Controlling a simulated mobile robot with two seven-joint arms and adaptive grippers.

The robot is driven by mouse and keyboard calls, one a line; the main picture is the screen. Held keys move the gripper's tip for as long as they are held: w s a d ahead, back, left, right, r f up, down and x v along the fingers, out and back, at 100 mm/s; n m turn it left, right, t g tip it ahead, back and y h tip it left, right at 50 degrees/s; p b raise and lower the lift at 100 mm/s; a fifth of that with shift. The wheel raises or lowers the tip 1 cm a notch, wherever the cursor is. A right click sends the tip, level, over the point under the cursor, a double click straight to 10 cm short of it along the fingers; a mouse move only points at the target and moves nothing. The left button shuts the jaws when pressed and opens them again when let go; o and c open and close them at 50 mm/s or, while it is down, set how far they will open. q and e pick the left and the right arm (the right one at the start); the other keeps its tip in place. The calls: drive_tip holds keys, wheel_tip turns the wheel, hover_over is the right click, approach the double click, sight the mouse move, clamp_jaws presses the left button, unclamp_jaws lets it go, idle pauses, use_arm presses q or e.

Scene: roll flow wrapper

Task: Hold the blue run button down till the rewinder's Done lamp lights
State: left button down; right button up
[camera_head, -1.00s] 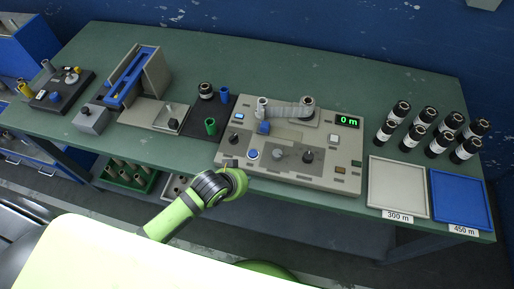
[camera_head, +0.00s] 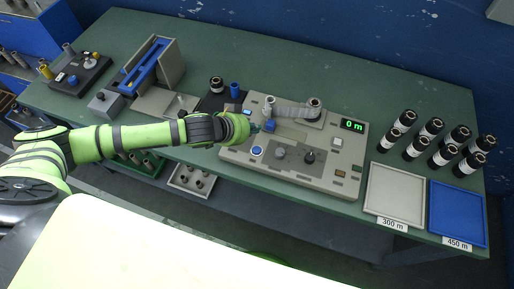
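The rewinder (camera_head: 300,177) is a beige panel in the middle of the bench. Its display (camera_head: 354,125) reads 0 m in green. The round blue button (camera_head: 257,151) sits in a pale ring near the front left of the panel. A small amber-brown lamp or label (camera_head: 340,173) is at the front right; I cannot tell which lamp is Done. My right gripper is out of view.
Several black rolls (camera_head: 432,128) stand at the right, behind a grey 300 m tray (camera_head: 394,195) and a blue 450 m tray (camera_head: 458,213). A blue cup (camera_head: 235,90) and a dark roll (camera_head: 217,85) stand behind my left arm.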

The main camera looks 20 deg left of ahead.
sight(254, 150)
use_arm(q)
wheel_tip(254, 150, down, 8)
drive_tip(key=b, duration=0.7)
drive_tip(key=shift+b, duration=0.35)
drive_tip(key=shift+f, duration=0.45)
idle(0.6)
drive_tip(key=shift+f, duration=0.4)
